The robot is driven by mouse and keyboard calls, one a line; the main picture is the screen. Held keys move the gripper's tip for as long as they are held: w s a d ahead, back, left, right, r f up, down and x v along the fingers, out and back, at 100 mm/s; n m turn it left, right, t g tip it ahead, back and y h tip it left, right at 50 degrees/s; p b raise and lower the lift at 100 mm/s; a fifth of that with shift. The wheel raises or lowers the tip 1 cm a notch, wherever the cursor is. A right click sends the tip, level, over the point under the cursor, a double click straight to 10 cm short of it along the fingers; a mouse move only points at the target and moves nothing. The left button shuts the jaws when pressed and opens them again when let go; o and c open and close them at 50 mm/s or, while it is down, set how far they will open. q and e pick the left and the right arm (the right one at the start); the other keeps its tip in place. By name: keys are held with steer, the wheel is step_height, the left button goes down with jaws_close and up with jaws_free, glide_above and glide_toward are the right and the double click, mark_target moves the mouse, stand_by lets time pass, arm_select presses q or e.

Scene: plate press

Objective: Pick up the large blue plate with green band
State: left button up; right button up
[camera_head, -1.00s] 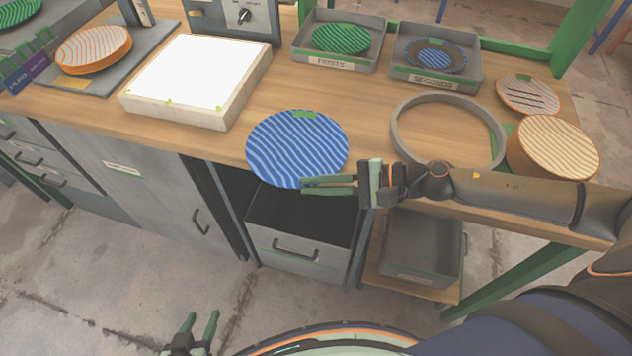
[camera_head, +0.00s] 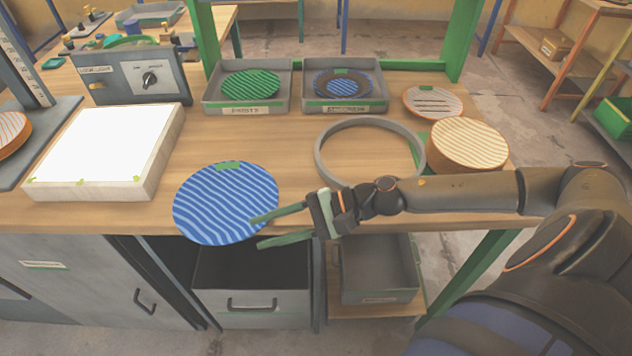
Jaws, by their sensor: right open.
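The large blue plate (camera_head: 222,205) with pale wavy stripes lies at the front edge of the wooden bench, partly overhanging it. A small green band (camera_head: 228,166) shows at its far rim. My right gripper (camera_head: 258,231) is open at the plate's right front rim. One finger overlaps the rim in the picture and the other sits lower, in front of the bench edge. I cannot tell whether either finger touches the plate. My left gripper is out of the picture.
A grey ring (camera_head: 322,163) and a stack of cream striped plates (camera_head: 468,143) stand right of the plate. A white light panel (camera_head: 105,145) is at left. Two grey trays, labelled FIRSTS (camera_head: 245,111) and SECONDS (camera_head: 345,107), stand behind. An open drawer (camera_head: 255,300) is below.

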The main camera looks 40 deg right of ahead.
steer(key=v, duration=0.3)
steer(key=shift+f+b, duration=0.15)
steer(key=shift+b, duration=0.2)
steer(key=shift+s+d, duration=0.35)
steer(key=shift+d, duration=0.15)
steer(key=shift+s+d+r, duration=0.15)
steer(key=shift+d+r, duration=0.1)
steer(key=shift+r, duration=0.15)
arm_select(q)
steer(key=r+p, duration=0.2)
steer(key=p, duration=0.1)
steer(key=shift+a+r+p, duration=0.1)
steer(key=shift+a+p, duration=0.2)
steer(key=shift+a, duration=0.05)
arm_select(e)
steer(key=v, duration=0.4)
steer(key=shift+d+r, duration=0.1)
steer(key=shift+d, duration=0.1)
